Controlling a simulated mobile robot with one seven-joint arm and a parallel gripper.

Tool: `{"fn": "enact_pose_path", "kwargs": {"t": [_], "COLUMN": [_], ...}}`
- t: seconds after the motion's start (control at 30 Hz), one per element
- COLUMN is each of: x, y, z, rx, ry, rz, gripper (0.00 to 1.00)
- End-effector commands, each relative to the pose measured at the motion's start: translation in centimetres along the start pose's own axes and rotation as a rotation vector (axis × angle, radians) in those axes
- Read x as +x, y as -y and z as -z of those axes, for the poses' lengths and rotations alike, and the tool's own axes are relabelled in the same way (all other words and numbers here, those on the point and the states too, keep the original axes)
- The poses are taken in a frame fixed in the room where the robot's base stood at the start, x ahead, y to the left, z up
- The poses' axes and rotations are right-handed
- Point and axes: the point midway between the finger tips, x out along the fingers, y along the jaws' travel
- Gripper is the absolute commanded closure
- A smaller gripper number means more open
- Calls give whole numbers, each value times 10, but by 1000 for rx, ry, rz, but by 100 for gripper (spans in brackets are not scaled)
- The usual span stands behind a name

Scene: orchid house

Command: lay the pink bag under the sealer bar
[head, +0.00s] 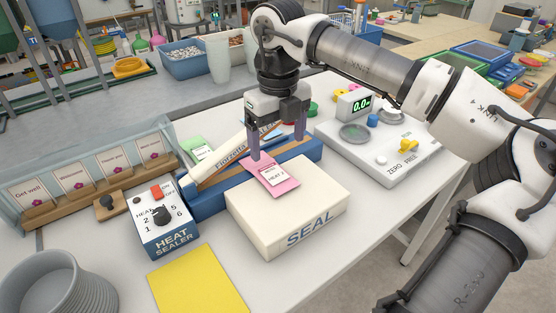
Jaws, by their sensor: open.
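The pink bag (283,183) with a white label lies at the front edge of the heat sealer, partly on the cream block marked SEAL (290,218). Its far end reaches the blue sealer base (205,197) near the sealer bar (213,171). The cream bar slants upward, its right part hidden behind my gripper. My gripper (277,147) points down over the sealer with its two fingers apart. The left fingertip is close to the bag's far edge; I cannot tell whether it touches. Nothing shows between the fingers.
The heat sealer's control box (166,218) stands at front left, beside a yellow sheet (198,283). A white scale (385,150) stands to the right. A card rack (90,178) and a grey ribbed pot (66,285) are at left. A green card (198,148) lies behind the bar.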

Motion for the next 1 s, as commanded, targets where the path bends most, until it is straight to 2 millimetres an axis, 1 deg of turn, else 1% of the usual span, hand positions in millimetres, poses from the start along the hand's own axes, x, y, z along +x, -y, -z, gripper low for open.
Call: {"fn": "enact_pose_path", "kwargs": {"t": [0.03, 0.1, 0.2, 0.3, 1.0], "x": [-9, -18, -27, -31, -32], "y": [0, 0, 0, 0, 0], "z": [0, 0, 0, 0, 0], "rx": [1, 2, 1, 1, 0], "ry": [1, 1, 0, 0, 0], "rz": [2, 2, 1, 0, 0], "gripper": [15, 15, 15, 15, 15]}}
